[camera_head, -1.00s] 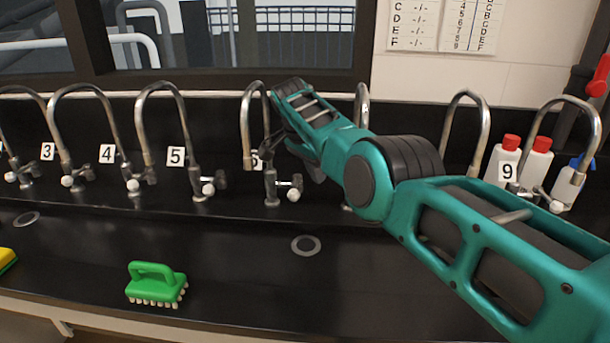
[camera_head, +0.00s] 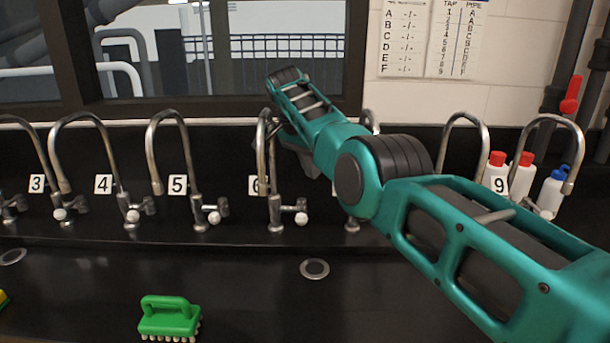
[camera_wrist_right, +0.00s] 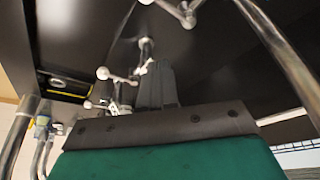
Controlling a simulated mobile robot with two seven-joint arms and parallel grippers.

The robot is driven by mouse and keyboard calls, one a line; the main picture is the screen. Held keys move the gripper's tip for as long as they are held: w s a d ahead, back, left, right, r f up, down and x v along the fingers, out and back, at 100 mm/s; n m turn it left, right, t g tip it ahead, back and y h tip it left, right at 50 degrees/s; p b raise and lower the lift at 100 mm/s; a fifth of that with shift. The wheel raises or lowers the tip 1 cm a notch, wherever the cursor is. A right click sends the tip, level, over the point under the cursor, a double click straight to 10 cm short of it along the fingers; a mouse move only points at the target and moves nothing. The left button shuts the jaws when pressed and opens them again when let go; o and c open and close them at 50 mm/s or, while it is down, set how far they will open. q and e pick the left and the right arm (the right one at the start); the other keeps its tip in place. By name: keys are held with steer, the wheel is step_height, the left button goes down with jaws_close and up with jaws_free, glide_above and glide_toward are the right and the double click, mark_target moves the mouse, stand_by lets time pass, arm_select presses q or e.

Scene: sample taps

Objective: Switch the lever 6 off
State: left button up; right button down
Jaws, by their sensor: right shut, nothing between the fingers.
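Tap 6 (camera_head: 275,205) stands behind the counter's middle, with its number plate "6" (camera_head: 254,184) partly covered by its pipe. Its lever, with a white round knob (camera_head: 301,218), sticks out to the right of the tap body. My right gripper (camera_head: 274,128) is by the upper spout of tap 6, above the lever and apart from it. My arm hides part of it. In the right wrist view my gripper (camera_wrist_right: 157,84) is shut and empty, with white-knobbed levers (camera_wrist_right: 103,73) around it. I cannot tell there which lever is number 6. My left gripper is not in view.
Tap 5 (camera_head: 197,205) with its lever stands to the left, and another tap (camera_head: 352,222) is partly behind my right arm. A green brush (camera_head: 168,318) lies on the front counter near a round drain (camera_head: 314,269). Bottles (camera_head: 552,190) stand at the right.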

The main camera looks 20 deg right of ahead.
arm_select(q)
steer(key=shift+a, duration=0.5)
arm_select(e)
steer(key=shift+a+r, duration=0.15)
steer(key=shift+r, duration=0.35)
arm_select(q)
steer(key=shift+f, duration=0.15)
arm_select(e)
steer(key=shift+f, duration=0.15)
